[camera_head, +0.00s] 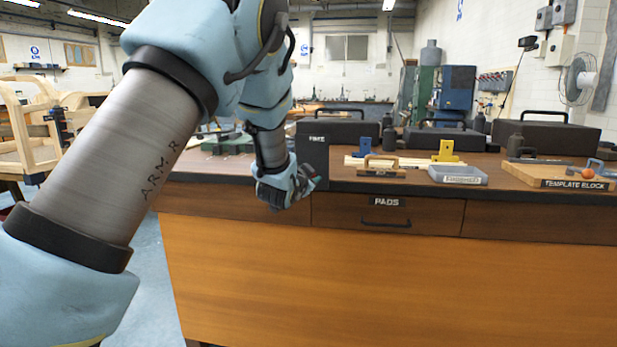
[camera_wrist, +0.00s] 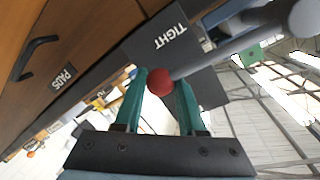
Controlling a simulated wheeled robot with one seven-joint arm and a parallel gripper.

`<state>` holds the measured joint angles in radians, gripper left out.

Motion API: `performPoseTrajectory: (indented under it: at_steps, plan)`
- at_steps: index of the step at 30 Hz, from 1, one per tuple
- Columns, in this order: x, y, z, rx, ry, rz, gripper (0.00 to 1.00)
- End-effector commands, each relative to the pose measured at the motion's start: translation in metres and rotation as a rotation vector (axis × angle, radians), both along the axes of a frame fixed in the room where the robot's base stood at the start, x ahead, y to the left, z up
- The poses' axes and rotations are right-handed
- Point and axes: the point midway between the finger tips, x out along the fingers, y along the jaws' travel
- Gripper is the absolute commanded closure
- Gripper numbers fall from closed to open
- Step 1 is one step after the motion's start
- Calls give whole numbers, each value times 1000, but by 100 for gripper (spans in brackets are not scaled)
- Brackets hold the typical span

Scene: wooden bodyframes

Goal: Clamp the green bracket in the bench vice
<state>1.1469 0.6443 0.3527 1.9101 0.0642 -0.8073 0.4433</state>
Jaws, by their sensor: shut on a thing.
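My gripper (camera_wrist: 161,80) has its teal fingers on either side of a red ball knob (camera_wrist: 159,83) at the end of a grey lever (camera_wrist: 220,55), and is shut on it. In the head view my gripper (camera_head: 306,183) is low at the bench front, beside a dark upright panel (camera_head: 314,155). The panel's word TIGHT shows close to the knob in the wrist view. A small green piece with a hole (camera_wrist: 252,54), seemingly the green bracket, shows beyond the lever. Its contact with the vice cannot be made out. In the head view my arm hides most of the vice area.
A blue bracket (camera_head: 365,147) and a yellow bracket (camera_head: 446,151) stand on the bench top. The PADS drawer (camera_head: 388,215) is shut.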

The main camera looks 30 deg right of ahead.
Motion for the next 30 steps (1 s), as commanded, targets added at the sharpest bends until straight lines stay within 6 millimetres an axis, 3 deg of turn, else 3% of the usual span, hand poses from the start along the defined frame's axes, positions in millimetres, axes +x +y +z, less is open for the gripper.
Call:
performPoseTrajectory:
  at_steps: [1,12,30]
  plan:
    - [0,1,-14,33,-23,2,100]
    - [5,6,-40,207,-188,3,100]
    - [9,10,-47,268,-245,6,100]
